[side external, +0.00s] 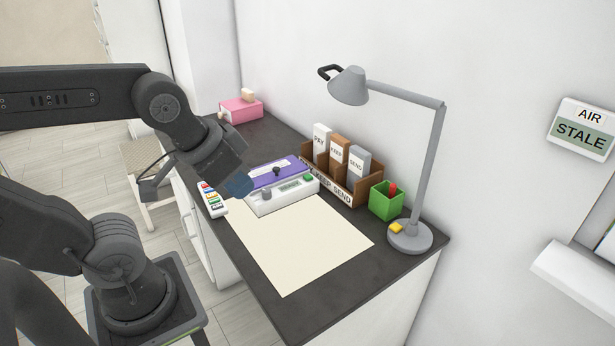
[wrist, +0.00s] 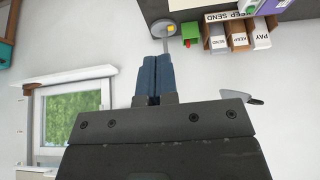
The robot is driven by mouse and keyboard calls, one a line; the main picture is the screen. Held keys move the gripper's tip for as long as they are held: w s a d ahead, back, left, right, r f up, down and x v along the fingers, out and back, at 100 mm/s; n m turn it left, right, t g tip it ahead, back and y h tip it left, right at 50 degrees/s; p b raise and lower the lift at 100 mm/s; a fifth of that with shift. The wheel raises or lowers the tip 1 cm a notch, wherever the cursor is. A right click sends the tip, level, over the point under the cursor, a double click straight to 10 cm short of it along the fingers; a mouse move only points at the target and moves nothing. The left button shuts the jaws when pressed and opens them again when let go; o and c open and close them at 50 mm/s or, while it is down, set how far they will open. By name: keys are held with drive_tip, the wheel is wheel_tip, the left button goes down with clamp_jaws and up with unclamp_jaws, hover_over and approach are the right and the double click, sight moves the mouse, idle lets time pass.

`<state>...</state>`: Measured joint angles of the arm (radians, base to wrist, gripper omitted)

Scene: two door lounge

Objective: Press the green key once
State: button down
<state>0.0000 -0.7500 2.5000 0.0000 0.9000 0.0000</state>
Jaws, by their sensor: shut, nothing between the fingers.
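A white strip (side external: 211,198) with several coloured keys, a green one among them, lies at the left edge of the dark desk. A white device (side external: 282,194) with a purple top (side external: 278,172) stands beside it and carries a green button (side external: 308,177). My gripper (side external: 238,187) shows blue fingertips in the side view, in front of the device's left end and near the strip. Whether it touches anything I cannot tell. In the wrist view my gripper (wrist: 153,78) has its fingers together and empty; the strip is not seen there.
A cream sheet (side external: 300,245) covers the desk front. A grey lamp (side external: 410,237) with a yellow button, a green cup (side external: 386,203) and a brown sorter (side external: 335,185) stand at right and back. A pink box (side external: 241,110) sits at the far end.

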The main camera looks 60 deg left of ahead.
idle(0.8)
drive_tip(key=w+a+r+n+h, duration=0.25)
drive_tip(key=w+n, duration=0.35)
drive_tip(key=w, duration=0.8)
drive_tip(key=n+t+h, duration=0.1)
drive_tip(key=n+t, duration=0.2)
drive_tip(key=n, duration=1.3)
hover_over(308, 177)
wheel_tip(308, 177, down, 20)
drive_tip(key=shift+f, duration=0.25)
drive_tip(key=shift+f, duration=4.4)
